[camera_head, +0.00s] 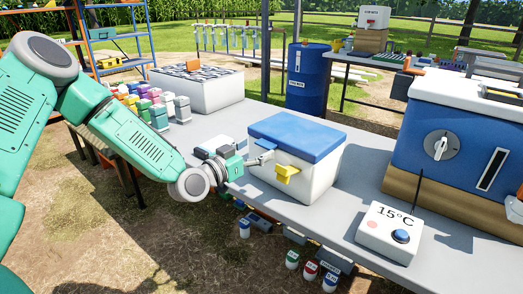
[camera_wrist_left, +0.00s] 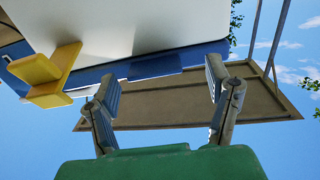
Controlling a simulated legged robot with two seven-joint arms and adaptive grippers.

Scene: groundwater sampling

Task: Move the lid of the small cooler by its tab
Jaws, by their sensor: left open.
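The small cooler has a white body (camera_head: 313,181) and a flat blue lid (camera_head: 297,135), which sits closed on it. A yellow latch (camera_head: 286,174) is on its front; it also shows in the left wrist view (camera_wrist_left: 47,76). In that view a blue tab (camera_wrist_left: 155,66) sticks out from the lid's edge. My left gripper (camera_head: 267,157) is at the cooler's left front side, near the lid's edge. Its fingers (camera_wrist_left: 163,78) are spread, with the tab showing between their tips and nothing held. I cannot tell whether a finger touches the tab. My right gripper is not seen.
The cooler stands on a grey table (camera_head: 345,215). A white box with a 15°C display (camera_head: 390,232) and a large blue-and-white cooler (camera_head: 470,150) stand to the right. Several coloured bottles (camera_head: 150,103) and a white rack box (camera_head: 197,90) are at the left back.

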